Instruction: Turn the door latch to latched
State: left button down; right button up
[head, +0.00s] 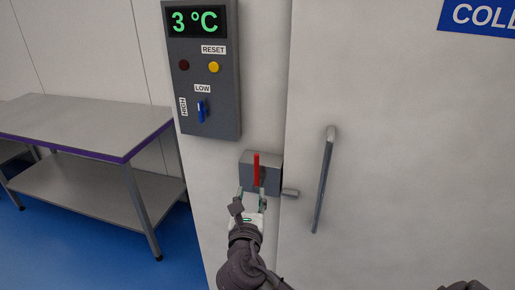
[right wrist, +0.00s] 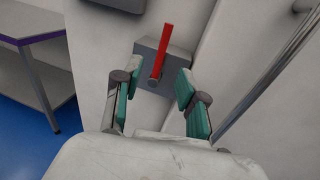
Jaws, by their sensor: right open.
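The door latch is a grey box (head: 273,172) with a red lever (head: 257,168), mounted on the wall just left of the door edge. The lever stands upright, pointing up. A short grey bolt (head: 290,192) shows at the box's right, by the door edge. My right gripper (head: 251,191) is open in front of and just below the lever. In the right wrist view, the red lever (right wrist: 166,48) rises beyond and between the two fingertips, and the gripper (right wrist: 158,85) is empty. Whether a fingertip touches the box is unclear. My left gripper is not in view.
The white cold-room door (head: 400,150) has a long grey handle (head: 324,180) right of the latch. A control panel (head: 210,115) with a 3 °C display, buttons and a blue switch (head: 202,111) hangs above. A steel table (head: 85,127) stands left.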

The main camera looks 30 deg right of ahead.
aim_at(256, 160)
jog(key=r+p+x, duration=0.1)
jog(key=x, duration=0.3)
jog(key=p+x, duration=0.1)
jog(key=x, duration=0.4)
jog(key=r+p+x, duration=0.1)
jog(key=x, duration=0.3)
jog(key=shift+d+r, duration=0.35)
jog(key=shift+d, duration=0.05)
grip_shut()
